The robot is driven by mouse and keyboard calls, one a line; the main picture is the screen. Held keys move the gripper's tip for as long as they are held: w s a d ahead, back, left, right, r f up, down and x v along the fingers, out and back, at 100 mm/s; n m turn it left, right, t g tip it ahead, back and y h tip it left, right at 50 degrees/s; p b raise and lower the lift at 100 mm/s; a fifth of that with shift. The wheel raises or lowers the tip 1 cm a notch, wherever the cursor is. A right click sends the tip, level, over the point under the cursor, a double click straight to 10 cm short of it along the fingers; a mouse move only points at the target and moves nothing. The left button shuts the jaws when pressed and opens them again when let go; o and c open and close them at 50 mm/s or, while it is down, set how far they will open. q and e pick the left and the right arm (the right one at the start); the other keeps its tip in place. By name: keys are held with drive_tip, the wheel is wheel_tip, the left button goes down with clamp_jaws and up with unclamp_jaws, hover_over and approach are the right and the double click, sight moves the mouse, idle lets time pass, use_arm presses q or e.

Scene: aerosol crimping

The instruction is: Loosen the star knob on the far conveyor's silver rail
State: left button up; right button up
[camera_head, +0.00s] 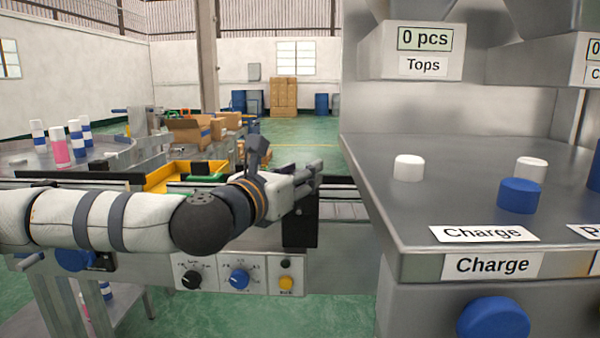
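My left arm comes in from the left across the near conveyor (345,210). My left gripper (312,177) points right, above a black upright block on the conveyor's front side. Its dark fingers are small and overlap from this angle, so I cannot tell whether they are open or shut, or whether they touch anything. I cannot make out a star knob or the far conveyor's silver rail clearly; my arm and gripper cover part of the area behind them. My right gripper is not in view.
A steel bench (375,188) with white and blue caps fills the right side. A control panel (235,277) with knobs sits below my arm. A yellow bin (168,177), cartons and a round table of cans (60,150) stand behind. Green floor is open at back centre.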

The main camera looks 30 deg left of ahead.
use_arm(q)
drive_tip(key=c, duration=0.5)
drive_tip(key=shift+o, duration=0.2)
drive_tip(key=shift+y, duration=0.3)
drive_tip(key=n+g+y, duration=0.1)
drive_tip(key=n+y, duration=0.1)
drive_tip(key=y, duration=0.2)
drive_tip(key=shift+d+n, duration=0.15)
drive_tip(key=shift+n, duration=0.25)
drive_tip(key=shift+n+g+y, duration=1.7)
drive_tip(key=shift+n+y, duration=0.5)
drive_tip(key=shift+y, duration=0.6)
